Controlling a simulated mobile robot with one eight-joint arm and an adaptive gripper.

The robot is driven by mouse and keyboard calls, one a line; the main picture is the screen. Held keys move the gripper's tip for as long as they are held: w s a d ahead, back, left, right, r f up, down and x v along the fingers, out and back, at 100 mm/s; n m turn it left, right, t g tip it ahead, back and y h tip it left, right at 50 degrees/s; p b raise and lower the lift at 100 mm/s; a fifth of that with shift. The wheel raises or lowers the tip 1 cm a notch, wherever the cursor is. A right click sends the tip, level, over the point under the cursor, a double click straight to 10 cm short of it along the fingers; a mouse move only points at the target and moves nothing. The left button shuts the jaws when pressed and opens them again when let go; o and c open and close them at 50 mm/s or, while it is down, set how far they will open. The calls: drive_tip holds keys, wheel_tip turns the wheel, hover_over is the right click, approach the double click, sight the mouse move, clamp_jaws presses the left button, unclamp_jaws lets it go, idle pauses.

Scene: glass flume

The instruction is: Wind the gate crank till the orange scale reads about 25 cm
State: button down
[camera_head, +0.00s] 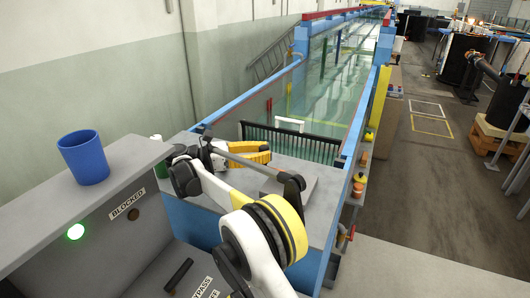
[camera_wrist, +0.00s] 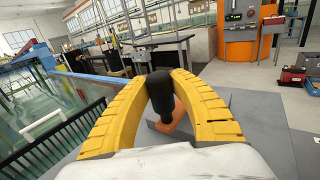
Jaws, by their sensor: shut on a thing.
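My gripper (camera_wrist: 160,84) has its two yellow fingers closed on an upright black handle (camera_wrist: 160,97) in the wrist view, which I take to be the crank's grip. An orange piece (camera_wrist: 172,120) shows just below and behind the handle. In the head view my gripper (camera_head: 258,154) is at the near end of the flume, partly behind my arm. The handle and the rest of the crank cannot be made out there. I cannot find the orange scale or a reading in either view.
The glass flume (camera_head: 325,95) with blue rails runs away from me, with a black slatted rack (camera_head: 290,138) across its near end. A blue cup (camera_head: 84,157) stands on the grey ledge at left, above a lit green lamp (camera_head: 76,232) and a "BLOCKED" label (camera_head: 128,204).

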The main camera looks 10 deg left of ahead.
drive_tip(key=shift+a+r, duration=0.1)
drive_tip(key=c, duration=1.1)
unclamp_jaws()
drive_tip(key=shift+a, duration=0.15)
